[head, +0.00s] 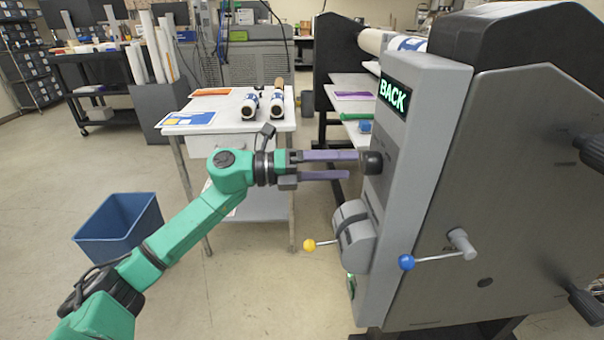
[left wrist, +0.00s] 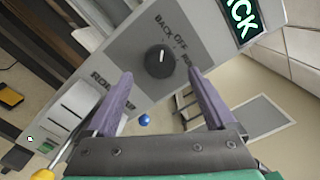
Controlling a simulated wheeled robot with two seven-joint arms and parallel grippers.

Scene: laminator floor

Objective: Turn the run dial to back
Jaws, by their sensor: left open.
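The run dial (head: 372,162) is a round black knob on the grey control panel of the laminator. In the left wrist view the dial (left wrist: 159,62) has a white mark pointing up the picture, with printed labels BACK and OFF beside it and another label partly hidden by a finger. A lit green display (head: 394,96) above the dial reads BACK. My left gripper (head: 353,165) is open, its two purple fingers pointing at the dial. In the left wrist view the dial shows between and beyond the fingertips; I cannot tell whether they touch it.
Below the dial are a grey lever housing (head: 354,236), a yellow-knobbed lever (head: 310,245) and a blue-knobbed lever (head: 407,262). A white table (head: 232,127) with rolls stands behind my left arm. A blue bin (head: 118,225) is on the floor, with open floor around it.

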